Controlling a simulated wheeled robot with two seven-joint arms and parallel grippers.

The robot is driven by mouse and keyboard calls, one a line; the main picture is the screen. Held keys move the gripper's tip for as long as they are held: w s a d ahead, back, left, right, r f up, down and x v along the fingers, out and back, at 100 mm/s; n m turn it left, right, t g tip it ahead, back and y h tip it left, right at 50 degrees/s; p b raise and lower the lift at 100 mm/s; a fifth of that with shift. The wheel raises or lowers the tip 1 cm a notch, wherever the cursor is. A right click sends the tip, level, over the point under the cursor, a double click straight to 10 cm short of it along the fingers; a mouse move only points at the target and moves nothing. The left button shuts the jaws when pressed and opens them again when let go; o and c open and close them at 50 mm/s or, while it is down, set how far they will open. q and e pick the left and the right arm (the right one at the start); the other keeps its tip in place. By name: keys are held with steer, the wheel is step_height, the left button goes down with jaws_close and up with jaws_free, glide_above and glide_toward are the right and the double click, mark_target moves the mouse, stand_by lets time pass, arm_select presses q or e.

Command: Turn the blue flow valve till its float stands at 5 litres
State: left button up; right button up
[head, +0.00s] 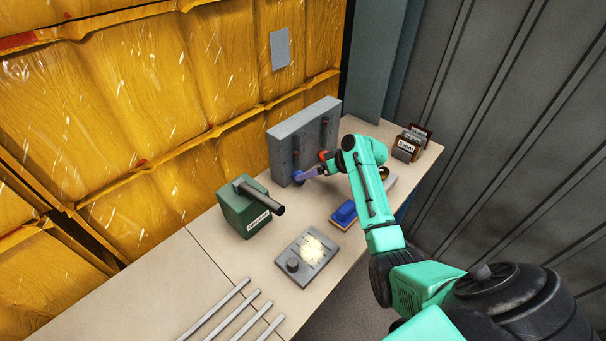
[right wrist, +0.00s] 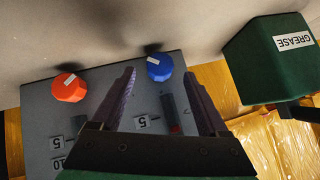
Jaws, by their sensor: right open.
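The blue flow valve (right wrist: 159,68) is a round knob with a white mark, on a grey panel (right wrist: 110,82). My right gripper (right wrist: 160,76) is open, with its two purple fingers on either side of the blue knob; whether they touch it I cannot tell. Beside the knob is a dark gauge slot with a small red piece (right wrist: 176,129), close to a "5" label (right wrist: 142,121); its exact level is hard to read. In the head view the right gripper (head: 306,174) is at the panel's front, low down. My left gripper is not in view.
An orange-red knob (right wrist: 68,88) is on the same panel. A green GREASE box (right wrist: 262,62) stands close by.

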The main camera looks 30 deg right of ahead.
steer(key=shift+x, duration=1.5)
jaws_close()
steer(key=shift+s+a+r+n+t+h+p, duration=0.15)
steer(key=shift+n+h+p, duration=0.1)
steer(key=shift+h+p, duration=0.3)
steer(key=shift+a+r+n+t+h+p, duration=0.15)
steer(key=shift+n+h+p, duration=0.1)
steer(key=shift+h+p, duration=0.3)
steer(key=shift+f+n+t+h+p, duration=0.15)
steer(key=shift+n+t+h+p, duration=0.15)
steer(key=shift+n+h+p, duration=0.45)
steer(key=shift+a+f+n+t+h, duration=0.2)
steer(key=shift+n+t+h, duration=0.2)
steer(key=shift+h, duration=0.55)
steer(key=shift+s+a+f+n+t+h, duration=0.15)
steer(key=shift+n+t+h, duration=0.3)
steer(key=shift+h, duration=0.35)
